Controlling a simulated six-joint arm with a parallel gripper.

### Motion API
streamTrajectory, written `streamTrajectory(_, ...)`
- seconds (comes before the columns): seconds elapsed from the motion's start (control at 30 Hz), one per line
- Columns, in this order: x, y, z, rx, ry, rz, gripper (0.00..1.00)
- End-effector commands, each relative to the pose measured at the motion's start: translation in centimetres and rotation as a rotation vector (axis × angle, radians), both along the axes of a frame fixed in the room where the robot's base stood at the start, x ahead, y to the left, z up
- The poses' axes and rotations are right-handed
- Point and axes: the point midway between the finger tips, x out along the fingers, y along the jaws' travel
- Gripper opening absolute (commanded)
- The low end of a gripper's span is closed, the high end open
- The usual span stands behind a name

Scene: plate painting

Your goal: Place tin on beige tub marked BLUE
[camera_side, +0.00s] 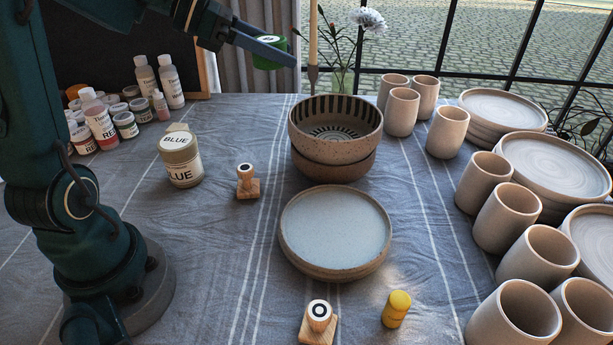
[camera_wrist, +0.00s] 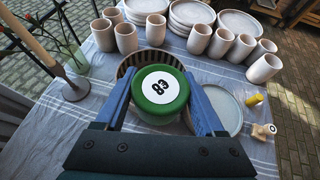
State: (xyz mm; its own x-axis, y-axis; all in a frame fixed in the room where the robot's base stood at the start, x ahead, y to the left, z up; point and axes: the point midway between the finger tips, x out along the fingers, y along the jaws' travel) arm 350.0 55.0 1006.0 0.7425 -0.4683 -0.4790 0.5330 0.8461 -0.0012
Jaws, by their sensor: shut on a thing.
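The green tin (camera_side: 269,52) is held up in the air above the back of the table. In the wrist view its green lid (camera_wrist: 160,88) has a white label reading 83. My gripper (camera_side: 283,50) is shut on the tin, with one blue finger on each side; the fingers also show in the wrist view (camera_wrist: 160,100). The beige tub (camera_side: 181,160) marked BLUE stands upright on the cloth, lower and to the left of the tin in the side view. Its lid carries a BLUE label. The tub is not visible in the wrist view.
Stacked bowls (camera_side: 335,130) and a plate (camera_side: 336,233) stand mid-table. A wooden stamp (camera_side: 247,183) sits between tub and bowls. Paint bottles (camera_side: 100,120) crowd the back left. A candle (camera_side: 313,45) and flower vase (camera_side: 343,80) stand near the tin. Cups (camera_side: 483,182) fill the right.

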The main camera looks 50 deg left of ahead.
Motion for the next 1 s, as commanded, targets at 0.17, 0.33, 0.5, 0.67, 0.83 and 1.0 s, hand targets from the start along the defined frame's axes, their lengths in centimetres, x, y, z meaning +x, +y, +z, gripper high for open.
streamTrajectory(0.17, -1.6, -2.2, 1.9, 0.003, -0.004, 0.041, 0.08)
streamTrajectory(0.33, -2.6, -3.4, 2.6, 0.003, -0.003, 0.068, 0.08)
streamTrajectory(0.5, -3.6, -4.4, 2.8, 0.002, -0.002, 0.085, 0.08)
streamTrajectory(0.67, -4.8, -5.6, 2.4, 0.0, 0.0, 0.065, 0.08)
streamTrajectory(0.83, -5.8, -7.0, 0.9, -0.003, 0.004, -0.065, 0.08)
streamTrajectory(1.0, -6.6, -8.1, -0.4, -0.004, 0.003, -0.205, 0.08)
